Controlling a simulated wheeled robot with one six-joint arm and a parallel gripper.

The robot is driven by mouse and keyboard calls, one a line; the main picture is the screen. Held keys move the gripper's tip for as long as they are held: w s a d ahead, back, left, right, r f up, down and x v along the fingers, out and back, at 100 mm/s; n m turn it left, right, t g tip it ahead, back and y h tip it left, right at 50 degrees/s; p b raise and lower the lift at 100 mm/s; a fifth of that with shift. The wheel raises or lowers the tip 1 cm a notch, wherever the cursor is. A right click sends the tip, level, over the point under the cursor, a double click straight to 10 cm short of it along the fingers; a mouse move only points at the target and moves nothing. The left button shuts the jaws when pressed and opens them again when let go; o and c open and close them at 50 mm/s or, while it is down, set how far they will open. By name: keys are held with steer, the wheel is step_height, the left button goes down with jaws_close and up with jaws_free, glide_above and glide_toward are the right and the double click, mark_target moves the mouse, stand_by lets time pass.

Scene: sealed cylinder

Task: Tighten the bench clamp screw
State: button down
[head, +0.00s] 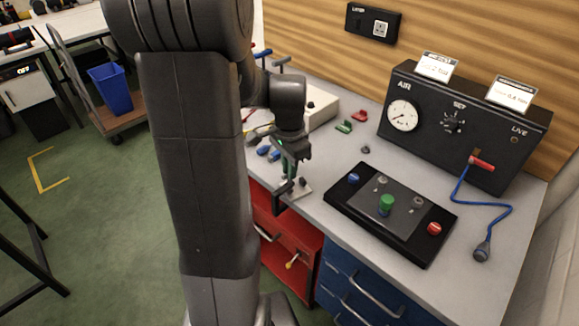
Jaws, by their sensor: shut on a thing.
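The bench clamp (281,207) is a small dark piece at the front edge of the grey bench, beside a light plate. My gripper (290,178) points down at the clamp from above and is shut on its screw. The fingers and the dark clamp overlap, so the screw itself is mostly hidden. How far the screw is turned does not show.
A black control box (392,208) with a green knob stands right of the clamp. Behind it is a black air panel (460,120) with a gauge and a blue hose (487,208). Small coloured parts (345,127) lie behind my gripper. Red drawers (285,240) are below.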

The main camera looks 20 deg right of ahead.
steer(key=m, duration=0.4)
steer(key=shift+w+d+r+m, duration=0.1)
steer(key=shift+r+m, duration=0.05)
steer(key=shift+m, duration=0.15)
steer(key=m, duration=0.3)
steer(key=shift+m, duration=0.4)
steer(key=m, duration=0.3)
steer(key=shift+m, duration=2.2)
steer(key=c, duration=1.4)
jaws_free()
steer(key=shift+c, duration=0.2)
